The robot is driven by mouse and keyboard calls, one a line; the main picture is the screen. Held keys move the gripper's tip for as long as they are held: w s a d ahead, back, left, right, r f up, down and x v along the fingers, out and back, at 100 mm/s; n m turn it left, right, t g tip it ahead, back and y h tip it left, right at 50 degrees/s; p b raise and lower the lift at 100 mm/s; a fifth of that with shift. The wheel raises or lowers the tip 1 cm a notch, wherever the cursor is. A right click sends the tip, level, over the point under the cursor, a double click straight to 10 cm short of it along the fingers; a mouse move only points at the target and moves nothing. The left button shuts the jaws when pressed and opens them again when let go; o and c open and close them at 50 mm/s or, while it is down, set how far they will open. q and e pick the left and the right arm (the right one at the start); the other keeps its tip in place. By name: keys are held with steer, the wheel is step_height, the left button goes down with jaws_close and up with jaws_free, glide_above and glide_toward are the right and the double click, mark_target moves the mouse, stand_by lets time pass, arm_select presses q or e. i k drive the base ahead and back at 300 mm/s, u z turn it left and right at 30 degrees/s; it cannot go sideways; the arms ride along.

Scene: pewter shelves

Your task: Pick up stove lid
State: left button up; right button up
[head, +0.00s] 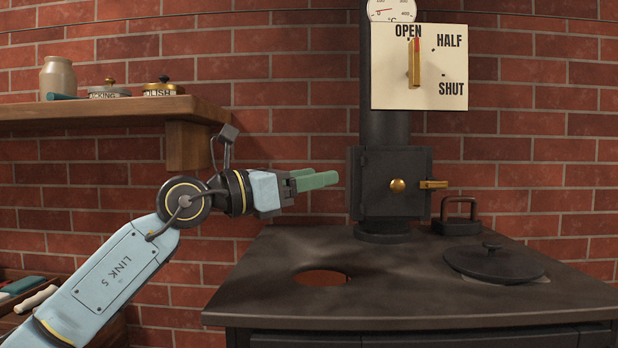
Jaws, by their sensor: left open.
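The stove lid (492,265) is a round, flat black disc with a small knob on top. It lies on the right side of the dark stove top (390,297), with a strip of paler surface showing along its front and right edge. My left gripper (320,180) has green fingers and points right, above the back left part of the stove top. It is open and empty, well to the left of the lid and higher than it. The two fingers overlap in this view, so the gap between them is hard to see. My right gripper is not in view.
A round opening (321,277) with a reddish inside is in the stove top's left part. A black stove-pipe box (372,190) with a brass knob stands at the back. A dark handled block (458,220) sits behind the lid. A wooden shelf (90,113) holds a jar and tins.

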mark_target(489, 260)
steer(key=k, duration=1)
